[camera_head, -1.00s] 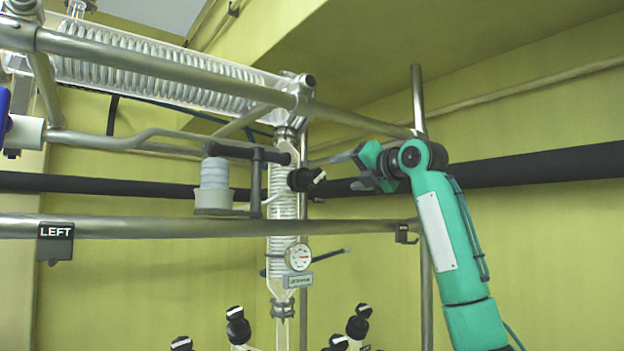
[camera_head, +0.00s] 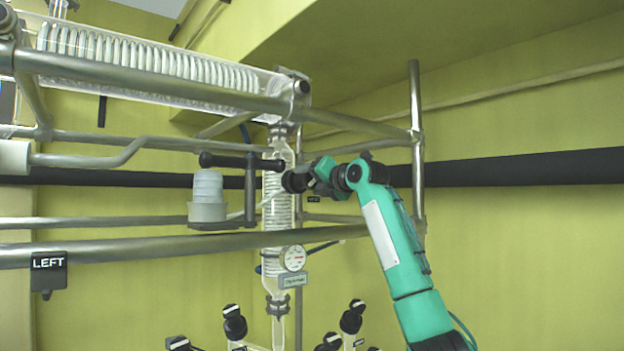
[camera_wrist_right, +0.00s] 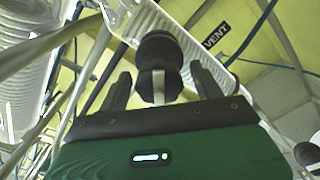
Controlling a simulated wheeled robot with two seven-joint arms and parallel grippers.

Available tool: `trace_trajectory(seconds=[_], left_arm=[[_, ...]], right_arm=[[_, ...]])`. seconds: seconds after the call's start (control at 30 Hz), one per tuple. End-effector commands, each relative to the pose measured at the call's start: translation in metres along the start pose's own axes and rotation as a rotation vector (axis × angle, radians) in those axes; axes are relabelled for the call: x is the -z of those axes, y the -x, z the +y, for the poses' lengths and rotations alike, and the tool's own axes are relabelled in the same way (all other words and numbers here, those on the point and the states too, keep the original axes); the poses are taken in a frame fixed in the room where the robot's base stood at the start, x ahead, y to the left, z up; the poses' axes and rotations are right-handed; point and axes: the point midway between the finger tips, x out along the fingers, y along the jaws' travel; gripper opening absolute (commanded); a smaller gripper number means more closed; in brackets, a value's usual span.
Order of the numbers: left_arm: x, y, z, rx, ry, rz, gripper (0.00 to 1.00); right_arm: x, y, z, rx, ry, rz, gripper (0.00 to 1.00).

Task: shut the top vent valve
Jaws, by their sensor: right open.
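The top vent valve has a black knob with a pale stripe across its face. In the head view the knob (camera_head: 293,182) sits on the vertical glass column, just left of my right gripper (camera_head: 315,178). In the right wrist view the knob (camera_wrist_right: 160,62) lies between the two dark fingers of my right gripper (camera_wrist_right: 160,88). The fingers are spread, with a gap on each side of the knob. A black label reading VENT (camera_wrist_right: 216,38) is beside it. My left gripper is in neither current view.
A metal frame bar (camera_head: 130,247) crosses below the knob. A dark horizontal handle (camera_head: 240,161) and a white stopper (camera_head: 207,190) stand to the left. A round gauge (camera_head: 292,258) and several black knobs are lower down. Open space lies right of my arm.

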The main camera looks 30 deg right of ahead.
Motion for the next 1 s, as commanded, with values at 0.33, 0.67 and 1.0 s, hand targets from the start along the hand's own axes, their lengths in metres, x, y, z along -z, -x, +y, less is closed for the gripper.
trace_trajectory(seconds=[0.33, 0.67, 1.0], left_arm=[[-0.0007, -0.0004, 0.0001, 0.0, 0.0, -0.002, 0.36], [0.0027, -0.0005, -0.0004, 0.0, 0.0, 0.003, 0.36], [0.003, -0.0004, -0.0004, 0.0, 0.0, 0.003, 0.36]], right_arm=[[-0.0003, 0.0005, -0.0002, 0.0, 0.0, 0.0, 0.26], [-0.0002, 0.0005, -0.0003, 0.001, -0.029, 0.0, 0.22], [0.0, 0.0004, 0.0001, 0.0, -0.234, 0.0, 0.22]])
